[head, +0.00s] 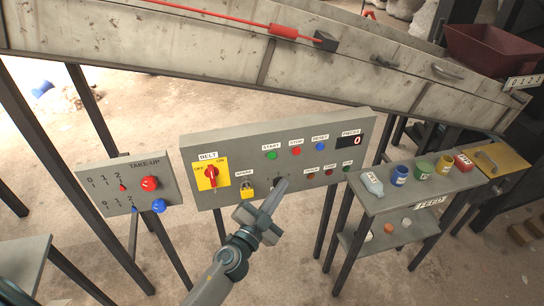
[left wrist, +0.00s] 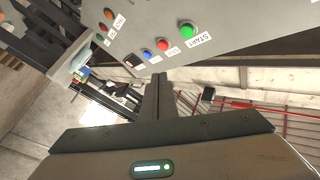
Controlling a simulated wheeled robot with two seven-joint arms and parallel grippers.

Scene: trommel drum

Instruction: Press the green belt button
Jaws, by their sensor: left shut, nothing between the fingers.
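The grey belt panel (head: 230,160) stands in the middle of the head view, with a BELT label at its left. A green button (head: 271,155) labelled START sits in its upper row; this green button also shows in the left wrist view (left wrist: 187,29). A smaller green button (head: 346,168) sits at the right end of the lower row. My left gripper (head: 282,185) is shut and empty, in front of the panel's lower middle, below the START button. Its shut fingers show in the left wrist view (left wrist: 158,82). I cannot tell whether they touch the panel. My right gripper is not in view.
Beside START are a red STOP button (head: 296,151) and a blue button (head: 321,147). A red switch (head: 211,175) and yellow padlock (head: 247,188) are at left. A TAKE-UP panel (head: 112,176) stands further left; a FEED shelf (head: 400,205) with several containers stands right.

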